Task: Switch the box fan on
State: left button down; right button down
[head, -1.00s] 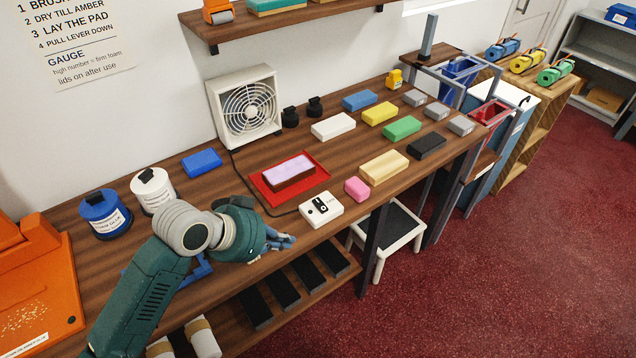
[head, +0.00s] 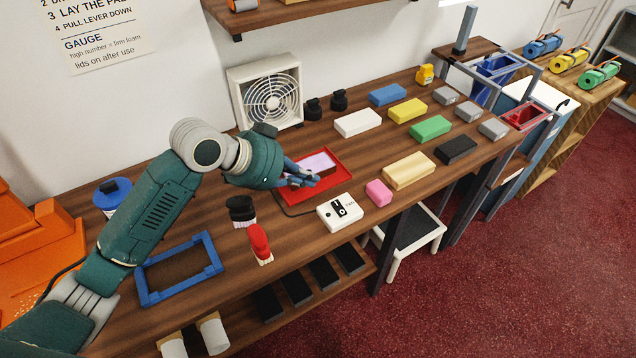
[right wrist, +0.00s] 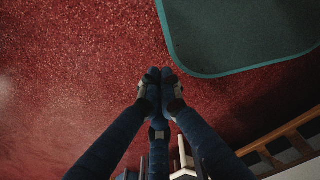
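The white box fan (head: 270,98) stands upright at the back of the counter against the wall, its round grille facing out. A white control box (head: 340,212) with a black-and-white switch face lies near the counter's front edge. A dark cable runs to it from the left. My left gripper (head: 304,180) hovers over the red tray (head: 339,161), left of and behind the control box, not visibly touching it. Its finger gap is too small to judge. My right gripper (right wrist: 160,86) points at the floor with fingertips together and nothing between them.
A lilac-topped block (head: 320,163) lies in the tray. A pink block (head: 379,192) sits right of the control box. A red brush (head: 260,243), a black brush (head: 241,210) and a blue frame (head: 181,268) lie to the left. Several coloured blocks fill the right side.

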pick_arm(q)
jog(key=shift+s+d+r+p, duration=0.3)
jog(key=shift+s+p, duration=0.15)
jog(key=shift+s, duration=0.1)
pick_arm(e)
jog(key=shift+w+a+r, duration=0.1)
jog(key=shift+w+r, duration=0.6)
jog(key=shift+w, duration=0.2)
pick_arm(q)
jog(key=shift+w, duration=0.1)
